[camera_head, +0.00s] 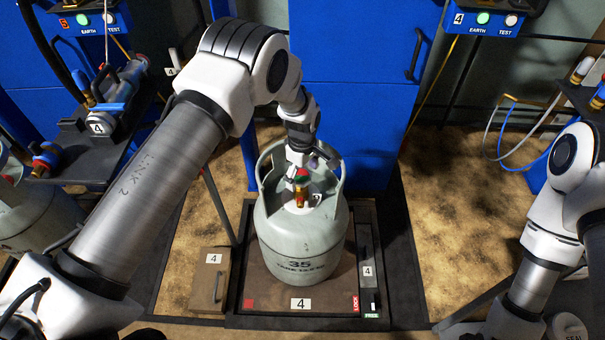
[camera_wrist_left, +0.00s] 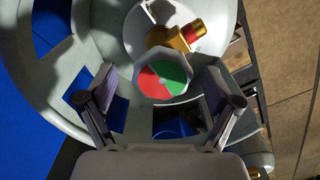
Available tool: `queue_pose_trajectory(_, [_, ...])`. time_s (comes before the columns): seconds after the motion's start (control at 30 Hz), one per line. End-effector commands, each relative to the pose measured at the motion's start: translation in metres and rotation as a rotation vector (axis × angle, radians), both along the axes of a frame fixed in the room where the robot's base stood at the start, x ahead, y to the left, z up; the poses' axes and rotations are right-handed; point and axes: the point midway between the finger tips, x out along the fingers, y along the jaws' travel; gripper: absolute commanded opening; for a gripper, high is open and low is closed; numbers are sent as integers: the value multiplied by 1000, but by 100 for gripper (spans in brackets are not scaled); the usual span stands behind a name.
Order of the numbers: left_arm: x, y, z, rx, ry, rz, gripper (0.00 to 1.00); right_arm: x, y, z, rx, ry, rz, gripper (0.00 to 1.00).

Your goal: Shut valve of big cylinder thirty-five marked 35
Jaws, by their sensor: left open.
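The big grey cylinder (camera_head: 300,240), marked 35, stands upright on a brown plate (camera_head: 262,288) labelled 4. Its brass valve (camera_head: 301,194) sits inside the open collar, topped by a small red and green handwheel (camera_head: 301,174). My left gripper (camera_head: 304,160) reaches down into the collar from behind the valve. In the left wrist view the handwheel (camera_wrist_left: 163,76) lies between the spread fingers of my left gripper (camera_wrist_left: 160,88), with the brass outlet (camera_wrist_left: 182,36) beyond it. The fingers look apart from the wheel. My right gripper is out of view.
The collar rim (camera_wrist_left: 55,100) surrounds the left fingers closely. A dark stand with a blue-handled fitting (camera_head: 118,95) is at the left, near another grey cylinder (camera_head: 38,215). A blue cabinet (camera_head: 360,110) stands behind. Hoses (camera_head: 508,130) hang at the right.

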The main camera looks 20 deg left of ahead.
Motion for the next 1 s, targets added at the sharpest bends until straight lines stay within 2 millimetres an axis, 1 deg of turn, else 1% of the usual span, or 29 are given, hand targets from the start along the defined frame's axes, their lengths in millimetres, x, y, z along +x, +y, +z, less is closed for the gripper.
queue_pose_trajectory(0.13, [0, 1, 1, 0, 0, 0, 90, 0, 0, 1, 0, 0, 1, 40])
queue_pose_trajectory(0.17, [0, 0, 1, 0, 0, 0, 83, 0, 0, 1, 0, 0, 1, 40])
queue_pose_trajectory(0.2, [0, 0, 1, 0, 0, 0, 69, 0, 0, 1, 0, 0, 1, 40])
queue_pose_trajectory(0.27, [0, 0, 1, 0, 0, 0, 48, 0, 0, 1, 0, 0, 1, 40])
queue_pose_trajectory(0.3, [0, 1, 1, 0, 0, 0, 34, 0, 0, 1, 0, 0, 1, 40])
queue_pose_trajectory(0.33, [0, 1, 1, 0, 0, 0, 30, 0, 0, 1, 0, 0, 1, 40])
queue_pose_trajectory(0.73, [0, 1, 0, 0, 0, -35, 30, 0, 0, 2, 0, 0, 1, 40])
queue_pose_trajectory(0.87, [0, 1, 1, 0, 1, -88, 30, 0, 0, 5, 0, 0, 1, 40])
queue_pose_trajectory(1.0, [0, 1, 1, -1, 2, -177, 30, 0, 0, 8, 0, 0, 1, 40])
